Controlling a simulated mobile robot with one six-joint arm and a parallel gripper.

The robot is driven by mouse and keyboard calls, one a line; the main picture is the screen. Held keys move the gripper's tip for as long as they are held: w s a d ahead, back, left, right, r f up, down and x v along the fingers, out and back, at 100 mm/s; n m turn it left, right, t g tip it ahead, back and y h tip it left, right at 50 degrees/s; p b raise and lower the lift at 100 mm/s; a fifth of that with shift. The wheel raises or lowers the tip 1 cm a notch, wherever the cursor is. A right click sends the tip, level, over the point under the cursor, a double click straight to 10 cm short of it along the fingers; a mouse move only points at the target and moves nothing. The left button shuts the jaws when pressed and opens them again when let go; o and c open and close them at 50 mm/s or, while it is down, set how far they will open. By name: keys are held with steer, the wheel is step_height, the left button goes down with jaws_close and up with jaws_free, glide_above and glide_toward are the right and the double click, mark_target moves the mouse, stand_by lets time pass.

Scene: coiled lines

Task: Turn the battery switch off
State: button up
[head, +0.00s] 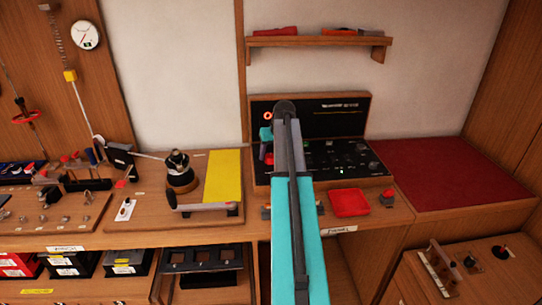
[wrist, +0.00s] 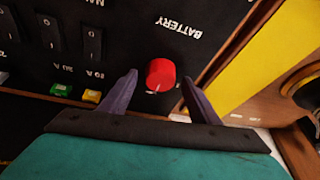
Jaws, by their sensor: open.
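The battery switch is a red round knob (wrist: 161,75) on a black panel (wrist: 130,45), under the white word BATTERY in the wrist view. A small white mark shows at its lower edge. My gripper (wrist: 158,80) is open, with one purple finger on each side of the knob. Gaps show between the fingers and the knob, and I cannot tell the depth between them. In the head view my teal arm reaches to the left side of the panel box (head: 325,150), and part of the red knob (head: 268,158) shows beside my gripper.
Black rocker switches (wrist: 92,42) and green and yellow buttons (wrist: 91,96) lie left of the knob. A yellow board (wrist: 265,50) lies beyond the panel's wooden edge at right. In the head view, a winch (head: 180,172) stands left and a red tray (head: 349,203) lies in front of the panel.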

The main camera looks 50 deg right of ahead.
steer(key=b+v, duration=0.2)
steer(key=v, duration=1.1)
steer(key=shift+r+b, duration=0.2)
steer(key=shift+b, duration=0.15)
steer(key=shift+s, duration=0.15)
